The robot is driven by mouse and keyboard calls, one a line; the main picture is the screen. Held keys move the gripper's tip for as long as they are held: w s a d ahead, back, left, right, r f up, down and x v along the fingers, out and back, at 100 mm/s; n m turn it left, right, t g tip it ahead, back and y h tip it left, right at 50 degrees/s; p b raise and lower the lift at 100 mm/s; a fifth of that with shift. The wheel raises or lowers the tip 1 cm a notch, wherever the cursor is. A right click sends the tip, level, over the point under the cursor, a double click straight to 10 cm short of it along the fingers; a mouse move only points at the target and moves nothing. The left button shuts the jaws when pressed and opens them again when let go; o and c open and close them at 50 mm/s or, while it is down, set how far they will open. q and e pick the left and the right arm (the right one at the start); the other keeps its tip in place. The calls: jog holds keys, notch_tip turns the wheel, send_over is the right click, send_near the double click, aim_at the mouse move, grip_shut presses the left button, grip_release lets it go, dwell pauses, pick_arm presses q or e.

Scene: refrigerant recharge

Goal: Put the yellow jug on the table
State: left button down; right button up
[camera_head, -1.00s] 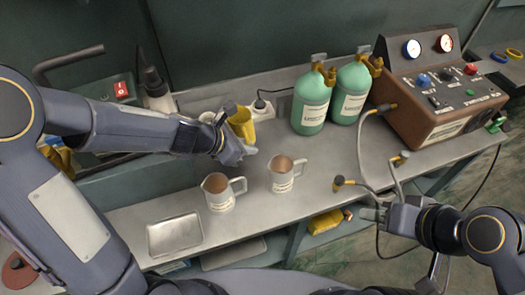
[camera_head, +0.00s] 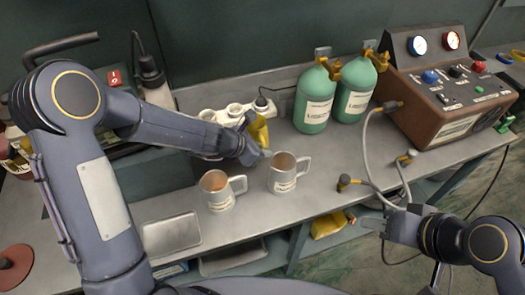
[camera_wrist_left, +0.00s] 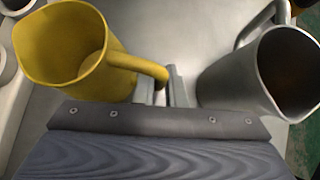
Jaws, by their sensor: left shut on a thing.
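The yellow jug (camera_head: 259,131) is upright in my left gripper (camera_head: 262,156), behind and left of the right-hand grey jug. In the left wrist view the yellow jug (camera_wrist_left: 62,50) is at upper left, its handle between the shut fingers (camera_wrist_left: 176,88). Its base is hidden, so I cannot tell if it touches the table. The grey table (camera_head: 330,160) runs across the middle. My right gripper (camera_head: 374,222) is low at right, in front of the table's edge and away from the jug; its finger opening is unclear.
Two grey jugs (camera_head: 217,190) (camera_head: 283,174) stand in front of the yellow one. The right grey jug (camera_wrist_left: 265,75) is close to my left fingers.

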pick_arm(q)
jog(key=shift+f, duration=0.2)
jog(key=c, duration=1.5)
grip_release()
jog(key=shift+r, duration=0.15)
